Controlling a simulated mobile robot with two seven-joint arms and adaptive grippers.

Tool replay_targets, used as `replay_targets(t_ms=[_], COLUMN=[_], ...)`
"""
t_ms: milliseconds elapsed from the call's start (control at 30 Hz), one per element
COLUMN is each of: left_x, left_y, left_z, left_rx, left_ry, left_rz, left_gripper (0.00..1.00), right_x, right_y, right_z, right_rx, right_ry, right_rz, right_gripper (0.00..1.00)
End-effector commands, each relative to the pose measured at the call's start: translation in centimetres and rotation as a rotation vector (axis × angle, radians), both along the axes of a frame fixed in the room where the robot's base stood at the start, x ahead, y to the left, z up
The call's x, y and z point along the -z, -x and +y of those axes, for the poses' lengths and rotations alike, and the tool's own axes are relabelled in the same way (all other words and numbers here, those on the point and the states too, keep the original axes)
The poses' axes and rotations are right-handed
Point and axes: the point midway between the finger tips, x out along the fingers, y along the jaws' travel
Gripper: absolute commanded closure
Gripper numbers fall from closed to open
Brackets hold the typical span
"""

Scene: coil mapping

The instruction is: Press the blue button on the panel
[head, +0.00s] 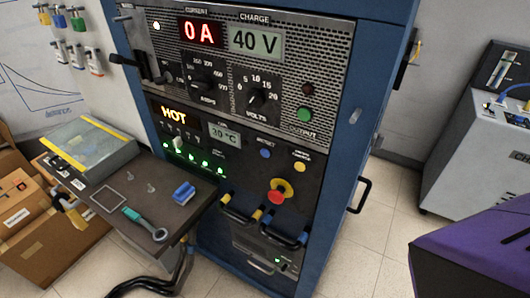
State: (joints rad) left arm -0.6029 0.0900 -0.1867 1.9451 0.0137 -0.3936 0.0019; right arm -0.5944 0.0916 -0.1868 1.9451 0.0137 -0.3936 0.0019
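The panel (240,172) is the dark lower face of a blue cabinet, in the middle of the head view. The small round blue button (265,153) sits on it, just right of the green display reading 30 °C. A yellow button (300,167) is to its lower right. A red mushroom button on a yellow base (280,190) is below it. Nothing covers the blue button. Neither of my grippers is in view.
A shelf (110,190) juts out at left with a blue block (184,193), a teal-handled tool (145,222) and a clear-lidded box (90,148). Handles (285,235) stick out below the panel. Cardboard boxes (30,220) stand left; a purple-topped object (480,250) stands right.

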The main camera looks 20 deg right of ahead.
Motion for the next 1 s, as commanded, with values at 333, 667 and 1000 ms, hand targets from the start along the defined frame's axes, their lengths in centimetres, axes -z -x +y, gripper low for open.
replay_targets(t_ms=[333,667,1000], left_x=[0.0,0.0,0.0], left_y=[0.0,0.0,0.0], left_z=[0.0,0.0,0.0], left_rx=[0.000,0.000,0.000], left_ry=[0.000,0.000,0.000], left_rz=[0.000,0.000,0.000], left_gripper=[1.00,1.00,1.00], right_x=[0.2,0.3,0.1], right_y=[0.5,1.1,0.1], right_z=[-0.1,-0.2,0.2], right_rx=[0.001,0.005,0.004], right_ry=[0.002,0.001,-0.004], right_rz=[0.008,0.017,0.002], right_gripper=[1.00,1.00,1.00])
